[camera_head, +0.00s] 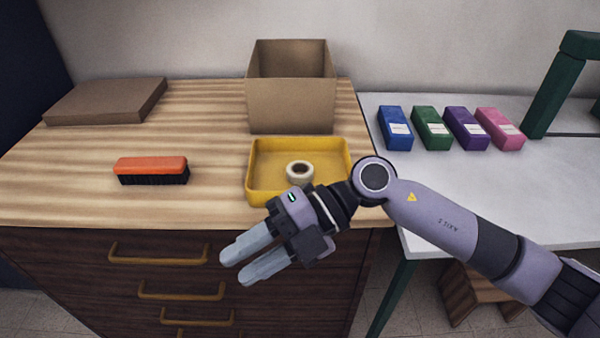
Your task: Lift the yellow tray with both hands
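The yellow tray (258,152) sits on the wooden cabinet top near its front right part. A pale roll of tape (300,173) stands inside it. My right arm comes in from the right and hides the tray's front right corner. My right gripper (233,267) is in front of the cabinet's front edge, nearer to me than the tray, with its fingers pointing left. Its two grey fingers are a little apart with nothing seen between them. My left gripper does not show.
An open cardboard box (290,105) stands right behind the tray. An orange brush (151,170) and a flat brown box (106,101) lie to the left. Several coloured boxes, one blue (395,128), lie on the white table (440,190). The wood between brush and tray is clear.

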